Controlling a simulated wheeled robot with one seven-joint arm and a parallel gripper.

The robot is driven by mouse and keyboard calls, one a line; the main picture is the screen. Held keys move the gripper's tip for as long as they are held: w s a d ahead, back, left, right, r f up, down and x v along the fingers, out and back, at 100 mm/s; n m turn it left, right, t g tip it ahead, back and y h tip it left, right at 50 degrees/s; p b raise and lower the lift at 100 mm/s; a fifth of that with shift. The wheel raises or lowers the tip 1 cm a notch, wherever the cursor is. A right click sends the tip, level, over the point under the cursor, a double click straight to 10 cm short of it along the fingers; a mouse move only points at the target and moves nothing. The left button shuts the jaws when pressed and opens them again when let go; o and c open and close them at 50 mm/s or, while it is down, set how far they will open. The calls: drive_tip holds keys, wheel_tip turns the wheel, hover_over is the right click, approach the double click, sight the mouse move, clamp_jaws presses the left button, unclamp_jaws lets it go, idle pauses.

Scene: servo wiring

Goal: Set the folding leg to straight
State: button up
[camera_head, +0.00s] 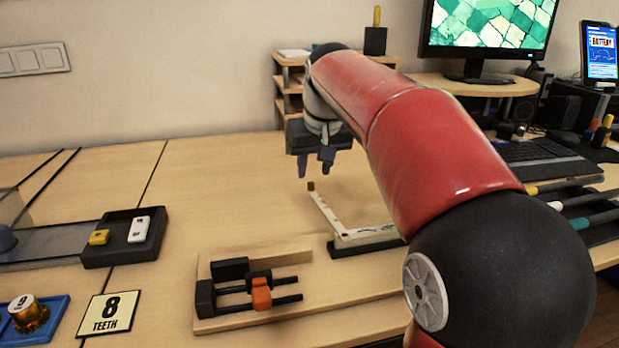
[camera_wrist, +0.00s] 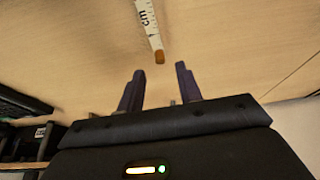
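The folding leg looks like a white ruler-like strip (camera_head: 329,214) with a small brown tip. In the head view it meets a second white strip (camera_head: 368,236) on a black base (camera_head: 366,246) at a bend, so it is not straight. My gripper (camera_head: 315,168) is above and behind the tip, apart from it. In the wrist view the strip (camera_wrist: 149,22) carries "cm" markings, and its brown tip (camera_wrist: 159,57) lies just beyond and between my open fingers (camera_wrist: 160,82). Nothing is between the fingers. My arm hides part of the area right of the base.
A wooden board with an orange slider (camera_head: 261,294) on black rods stands in front. A black tray (camera_head: 125,238) and an "8 teeth" card (camera_head: 111,313) are at left. A wooden shelf (camera_head: 289,84) stands behind my gripper. The table left of the strip is clear.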

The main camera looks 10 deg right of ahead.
sight(311, 183)
drive_tip(key=x, duration=0.4)
drive_tip(key=shift+f, duration=0.1)
clamp_jaws()
